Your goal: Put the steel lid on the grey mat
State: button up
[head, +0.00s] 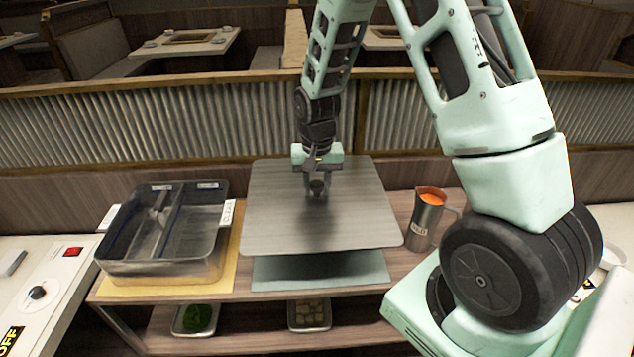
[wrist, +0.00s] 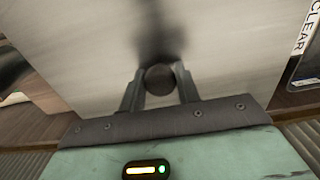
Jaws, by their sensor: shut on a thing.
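The steel lid (head: 285,215) is a large flat grey plate with rounded corners and a dark round knob (head: 317,187) at its middle. My gripper (head: 315,183) is shut on the knob from above. In the wrist view the two fingers of my gripper (wrist: 159,82) close on the knob (wrist: 159,79), with the lid (wrist: 90,45) filling most of the picture. The grey mat (head: 320,273) shows as a grey-green strip below the lid's front edge. The lid hides the rest of the mat. The lid seems to be above the mat; the gap is hard to judge.
Left of the lid, a steel divided well (head: 135,268) with a "CLEAR" tag (head: 227,213) stands on a yellow mat (head: 228,280). A steel jug (head: 423,222) with orange contents stands close to the lid's right edge. Small trays (head: 309,315) sit on the shelf below.

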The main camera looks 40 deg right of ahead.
jog(key=shift+f+b, duration=4.25)
jog(key=shift+f, duration=2.2)
jog(key=shift+f, duration=0.4)
jog(key=o, duration=1.9)
jog(key=shift+o, duration=0.2)
jog(key=shift+r, duration=0.15)
jog(key=shift+r+p, duration=4.3)
jog(key=shift+r, duration=1.15)
jog(key=shift+f, duration=0.1)
